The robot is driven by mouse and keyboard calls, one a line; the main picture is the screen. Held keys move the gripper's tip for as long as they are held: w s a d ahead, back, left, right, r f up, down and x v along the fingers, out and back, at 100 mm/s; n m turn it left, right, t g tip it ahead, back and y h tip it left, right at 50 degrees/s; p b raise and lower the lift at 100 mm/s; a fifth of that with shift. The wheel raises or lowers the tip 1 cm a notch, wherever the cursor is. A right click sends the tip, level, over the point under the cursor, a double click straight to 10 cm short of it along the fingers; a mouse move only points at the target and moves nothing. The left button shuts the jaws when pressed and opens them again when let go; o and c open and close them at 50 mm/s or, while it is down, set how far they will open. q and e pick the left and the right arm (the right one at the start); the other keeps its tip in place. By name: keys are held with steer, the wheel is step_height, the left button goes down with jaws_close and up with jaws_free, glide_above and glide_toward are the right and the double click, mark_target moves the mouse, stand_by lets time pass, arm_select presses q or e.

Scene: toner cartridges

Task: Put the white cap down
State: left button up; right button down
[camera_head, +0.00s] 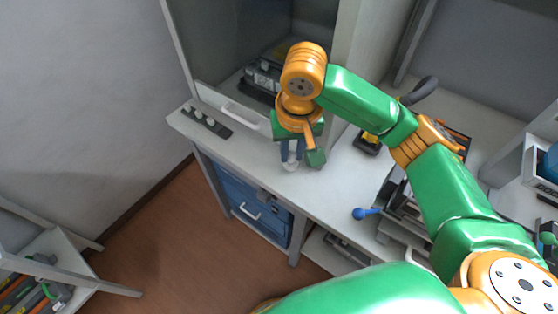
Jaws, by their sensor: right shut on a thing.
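My right gripper (292,155) is over the grey-white bench (242,150), near its front edge. It is shut on the white cap (290,167), a small pale piece showing just below its fingertips. The gripper and wrist hide most of the cap. I cannot tell whether the cap touches the bench top. My left gripper is not in view.
A cabinet with a sliding front (232,108) stands behind, with dark equipment inside. A blue-ended handle (362,213) lies to the right. Blue drawers (247,205) are below.

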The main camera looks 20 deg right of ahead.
steer(key=w+f, duration=0.4)
steer(key=f, duration=0.1)
steer(key=shift+w+a+f, duration=0.1)
steer(key=shift+w+a, duration=0.2)
step_height(320, 180, down, 3)
steer(key=shift+d+r+p, duration=0.1)
steer(key=shift+r+p, duration=0.1)
steer(key=shift+p, duration=0.5)
steer(key=shift+f, duration=0.35)
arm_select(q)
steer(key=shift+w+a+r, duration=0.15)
arm_select(e)
steer(key=shift+f, duration=0.1)
steer(key=c, duration=0.8)
jaws_free()
steer(key=shift+o, duration=0.2)
steer(key=shift+w, duration=0.1)
